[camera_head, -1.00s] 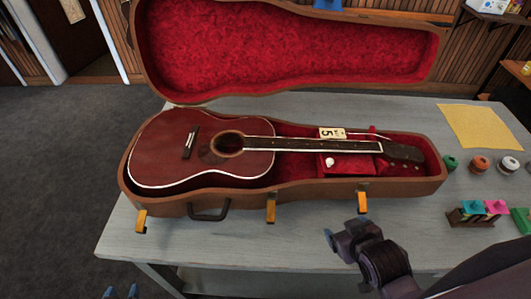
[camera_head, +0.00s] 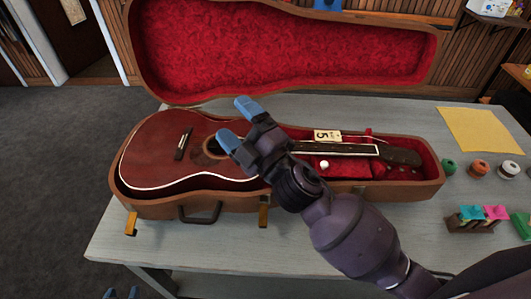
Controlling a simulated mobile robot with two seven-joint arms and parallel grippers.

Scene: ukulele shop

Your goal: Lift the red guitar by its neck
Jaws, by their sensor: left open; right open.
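The red guitar (camera_head: 153,160) lies face up in the open brown case (camera_head: 165,208), body at left and neck (camera_head: 345,149) pointing right. My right gripper (camera_head: 238,124) is open, its two blue fingertips apart in front of the sound hole and upper body. Its wrist hides the part of the neck nearest the body. I cannot tell how high the gripper is above the guitar. No part of the guitar is between the fingers as far as I can see.
The case lid (camera_head: 285,50) stands open behind the guitar. A number tag (camera_head: 327,136) lies by the neck. Yellow paper (camera_head: 480,130), several small round pots (camera_head: 481,166) and a small rack (camera_head: 470,226) are on the grey table at right. The table's front strip (camera_head: 180,245) is bare.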

